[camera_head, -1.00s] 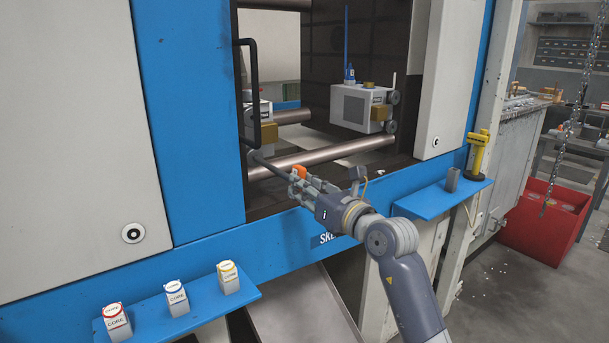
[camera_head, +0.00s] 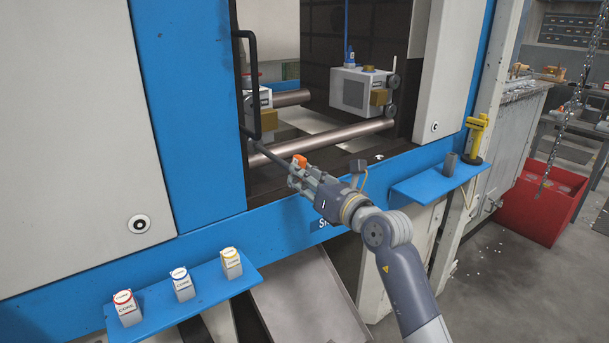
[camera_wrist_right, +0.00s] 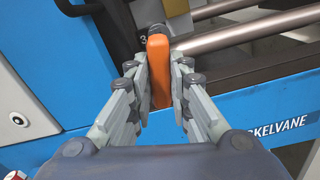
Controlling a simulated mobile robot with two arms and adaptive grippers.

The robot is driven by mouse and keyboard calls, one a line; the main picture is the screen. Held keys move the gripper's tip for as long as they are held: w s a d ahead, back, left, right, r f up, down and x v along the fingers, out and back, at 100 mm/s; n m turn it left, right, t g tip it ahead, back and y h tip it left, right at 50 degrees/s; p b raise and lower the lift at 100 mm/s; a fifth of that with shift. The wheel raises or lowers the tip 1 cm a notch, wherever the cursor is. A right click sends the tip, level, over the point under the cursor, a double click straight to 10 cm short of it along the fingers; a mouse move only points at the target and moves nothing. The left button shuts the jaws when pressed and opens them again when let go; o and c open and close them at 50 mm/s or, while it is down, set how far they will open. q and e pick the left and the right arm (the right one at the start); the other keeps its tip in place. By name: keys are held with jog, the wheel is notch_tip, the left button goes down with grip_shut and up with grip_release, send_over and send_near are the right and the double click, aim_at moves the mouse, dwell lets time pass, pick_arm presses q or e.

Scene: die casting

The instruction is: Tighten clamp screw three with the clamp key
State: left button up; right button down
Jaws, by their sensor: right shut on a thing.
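My right gripper (camera_head: 297,175) is shut on the clamp key, held by its orange handle (camera_head: 299,161) just in front of the machine opening. In the right wrist view the orange handle (camera_wrist_right: 159,75) stands between the two fingers. In the head view a dark shaft (camera_head: 268,150) runs from the handle up and left into the opening. In the wrist view a white "3" mark (camera_wrist_right: 143,40) shows on a dark part just beyond the handle. Clamp screw three itself is not clearly visible, and I cannot tell whether the key tip touches it. My left gripper is not in view.
A black door handle (camera_head: 252,85) stands close left of the key. A steel tie bar (camera_head: 330,142) crosses the opening behind it. A blue shelf (camera_head: 425,188) lies to the right; another blue shelf (camera_head: 200,297) with three CORE boxes is at lower left.

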jog(key=shift+s+d+r+n+p, duration=0.15)
jog(key=shift+s+d+p, duration=0.15)
jog(key=shift+s+d, duration=0.25)
jog(key=shift+s+d+f+n+p, duration=0.15)
jog(key=shift+s+d+p, duration=0.15)
jog(key=shift+s, duration=0.35)
jog(key=shift+r, duration=0.1)
